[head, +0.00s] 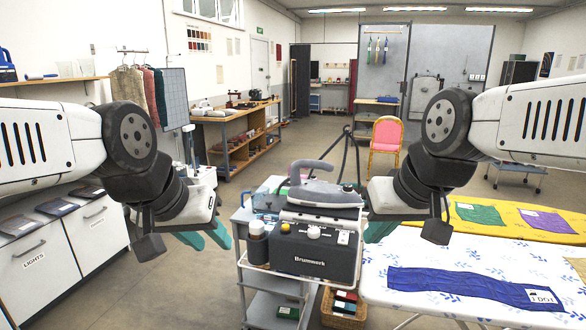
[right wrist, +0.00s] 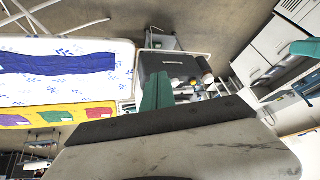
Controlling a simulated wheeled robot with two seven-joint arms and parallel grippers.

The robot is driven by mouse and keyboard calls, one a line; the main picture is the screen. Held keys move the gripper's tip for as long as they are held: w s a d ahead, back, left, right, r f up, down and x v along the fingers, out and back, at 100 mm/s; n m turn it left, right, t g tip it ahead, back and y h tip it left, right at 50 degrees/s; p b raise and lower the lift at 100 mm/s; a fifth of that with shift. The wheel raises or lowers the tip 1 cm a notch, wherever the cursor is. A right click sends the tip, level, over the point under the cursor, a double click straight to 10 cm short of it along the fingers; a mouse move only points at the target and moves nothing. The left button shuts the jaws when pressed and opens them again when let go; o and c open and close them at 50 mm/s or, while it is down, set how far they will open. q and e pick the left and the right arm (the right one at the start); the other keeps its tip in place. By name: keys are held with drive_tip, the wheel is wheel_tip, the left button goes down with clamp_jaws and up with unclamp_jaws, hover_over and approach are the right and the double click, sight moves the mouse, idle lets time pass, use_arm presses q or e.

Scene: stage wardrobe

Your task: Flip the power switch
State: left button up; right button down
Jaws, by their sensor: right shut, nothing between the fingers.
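A dark grey Brunnwerk steam station (head: 312,261) stands on a grey trolley, with a steam iron (head: 320,193) resting on top. Its front has a yellow knob, a white knob and a small light-coloured switch (head: 343,237) at the right; the switch's position is too small to tell. My left gripper (head: 208,240) is left of the station, its teal fingers apart and empty. My right gripper (head: 376,232) is just right of the station, shut and empty, partly hidden by its wrist. In the right wrist view its teal fingers (right wrist: 157,92) overlap the station (right wrist: 172,64).
An ironing board (head: 440,290) with a blue cloth (head: 455,284) is close at right. A basket (head: 342,318) sits below. White cabinets (head: 50,275) stand at left.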

drive_tip(key=r+n+g+h, duration=0.1)
drive_tip(key=n+g+h, duration=0.25)
drive_tip(key=n, duration=0.95)
hover_over(344, 234)
drive_tip(key=s, duration=0.2)
drive_tip(key=shift+g+y, duration=0.35)
drive_tip(key=shift+y, duration=0.1)
drive_tip(key=f, duration=0.4)
drive_tip(key=w+f, duration=0.1)
drive_tip(key=f, duration=0.8)
drive_tip(key=shift+w+f, duration=0.2)
drive_tip(key=shift+w, duration=0.15)
